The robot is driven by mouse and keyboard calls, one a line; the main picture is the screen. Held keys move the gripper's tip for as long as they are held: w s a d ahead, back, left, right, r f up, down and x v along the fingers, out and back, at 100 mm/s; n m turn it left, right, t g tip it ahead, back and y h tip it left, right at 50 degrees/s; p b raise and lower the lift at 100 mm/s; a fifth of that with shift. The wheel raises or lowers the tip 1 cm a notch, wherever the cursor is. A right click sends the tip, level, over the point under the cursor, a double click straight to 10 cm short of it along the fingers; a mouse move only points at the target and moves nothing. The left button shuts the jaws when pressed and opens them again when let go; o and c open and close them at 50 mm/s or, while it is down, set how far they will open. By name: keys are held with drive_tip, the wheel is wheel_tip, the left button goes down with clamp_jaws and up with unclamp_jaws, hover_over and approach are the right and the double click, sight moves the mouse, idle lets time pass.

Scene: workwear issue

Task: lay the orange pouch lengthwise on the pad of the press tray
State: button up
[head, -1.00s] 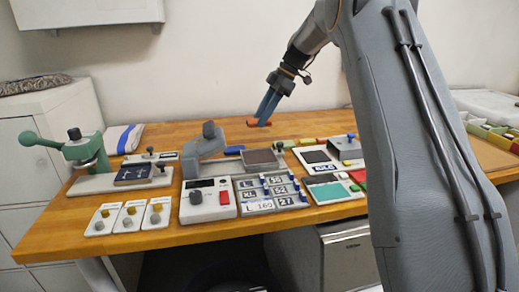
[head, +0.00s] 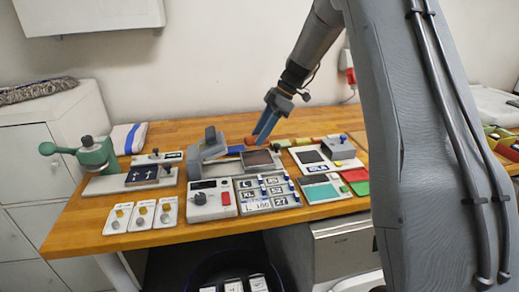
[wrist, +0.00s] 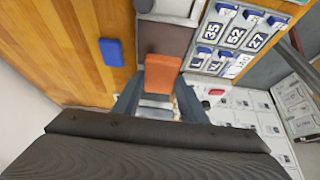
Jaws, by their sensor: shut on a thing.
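My gripper (head: 261,138) is shut on the orange pouch (head: 252,141). In the wrist view the orange pouch (wrist: 162,73) sticks out from between the fingertips (wrist: 158,98), its far end overlapping the brown-grey pad (wrist: 166,40) of the press tray. In the head view the pad (head: 258,158) lies just below and in front of the pouch, on the tray right of the grey press (head: 208,147). The pouch appears held above the tray; I cannot tell the exact gap. The fingers hide part of the pouch in the head view.
A blue block (wrist: 111,52) lies on the wood beside the tray. A size-label board (head: 266,192) and a control box (head: 210,199) stand in front. A green-handled press (head: 92,155) is at left. Several coloured pieces (head: 305,141) line the back right.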

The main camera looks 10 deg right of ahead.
sight(260, 158)
drive_tip(key=shift+f+p, duration=1)
drive_tip(key=shift+f, duration=2.1)
drive_tip(key=shift+f, duration=0.15)
drive_tip(key=o, duration=0.8)
